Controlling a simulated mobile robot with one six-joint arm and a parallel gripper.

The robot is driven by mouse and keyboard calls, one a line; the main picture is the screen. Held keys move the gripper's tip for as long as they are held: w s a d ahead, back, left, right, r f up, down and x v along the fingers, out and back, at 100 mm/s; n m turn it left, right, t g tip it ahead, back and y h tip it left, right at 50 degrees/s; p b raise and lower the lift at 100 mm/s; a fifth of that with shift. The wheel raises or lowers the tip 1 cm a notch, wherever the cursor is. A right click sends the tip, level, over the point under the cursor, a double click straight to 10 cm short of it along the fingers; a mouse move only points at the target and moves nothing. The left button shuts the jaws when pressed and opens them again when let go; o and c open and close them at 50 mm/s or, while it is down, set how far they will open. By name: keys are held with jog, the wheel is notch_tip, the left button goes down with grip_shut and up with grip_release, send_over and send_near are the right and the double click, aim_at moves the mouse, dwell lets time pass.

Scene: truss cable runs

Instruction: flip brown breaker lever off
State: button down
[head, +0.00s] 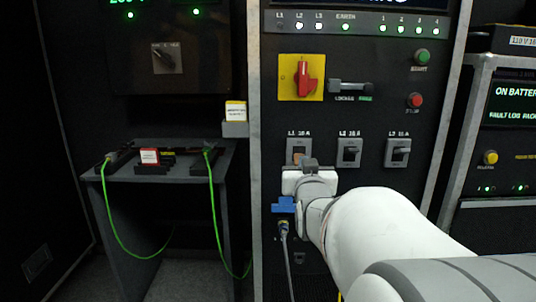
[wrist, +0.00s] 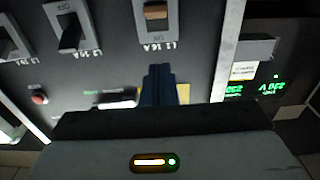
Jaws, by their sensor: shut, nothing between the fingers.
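In the head view my gripper (head: 309,164) is in front of the panel at the breaker's lower edge. I cannot tell whether it touches.
Two breakers with dark levers, L2 (head: 349,152) and L3 (head: 397,152), stand to the right. Above are a red rotary switch (head: 303,77) on yellow and a grey handle (head: 351,86). A blue part (head: 283,204) with a cable is below. A shelf with green cables (head: 112,212) is left.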

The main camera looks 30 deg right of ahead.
jog(key=shift+v, duration=1.85)
jog(key=shift+f, duration=0.15)
